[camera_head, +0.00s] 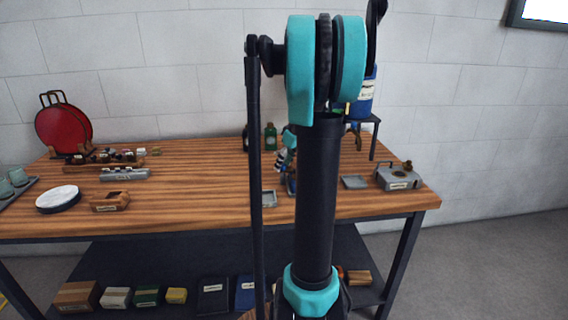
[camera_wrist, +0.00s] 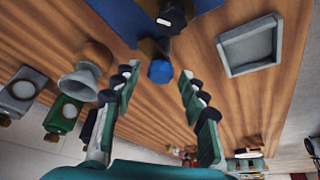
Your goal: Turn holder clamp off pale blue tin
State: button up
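My gripper (camera_wrist: 157,76) is open in the wrist view, its two green-and-black fingers spread apart. A small blue knob (camera_wrist: 161,71) shows between the fingertips; I cannot tell whether they touch it. Above it are a brass-coloured piece (camera_wrist: 152,47), a black knob with a white mark (camera_wrist: 171,17) and a dark blue body (camera_wrist: 120,18). I cannot tell which of these parts is the holder clamp. No clearly pale blue tin can be made out. In the head view, my arm hides most of the gripper (camera_head: 287,158) and the area around it.
A small grey tray (camera_wrist: 232,55) lies right of the fingers. A brown-and-cream flared object (camera_wrist: 88,72) and green bottle (camera_wrist: 64,117) stand left. On the wooden table (camera_head: 200,185), a blue tank (camera_head: 367,92) on a stand and a grey box (camera_head: 398,178) are at right.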

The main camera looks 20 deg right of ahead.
grip_shut()
jog(key=m+h, duration=0.1)
jog(key=m, duration=0.3)
jog(key=shift+a+m+t+h, duration=0.2)
jog(key=shift+m+t+h, duration=0.2)
jog(key=m+h, duration=0.1)
jog(key=m, duration=0.3)
jog(key=shift+a+m+h, duration=0.1)
jog(key=shift+m+h, duration=0.2)
jog(key=shift+h, duration=0.1)
jog(key=m, duration=0.2)
jog(key=m+g+h, duration=0.1)
jog(key=m, duration=0.1)
jog(key=shift+w+a+h, duration=0.1)
jog(key=shift+h, duration=0.2)
jog(key=shift+m+g+h, duration=0.5)
jog(key=shift+m+g, duration=0.2)
jog(key=shift+m, duration=1.6)
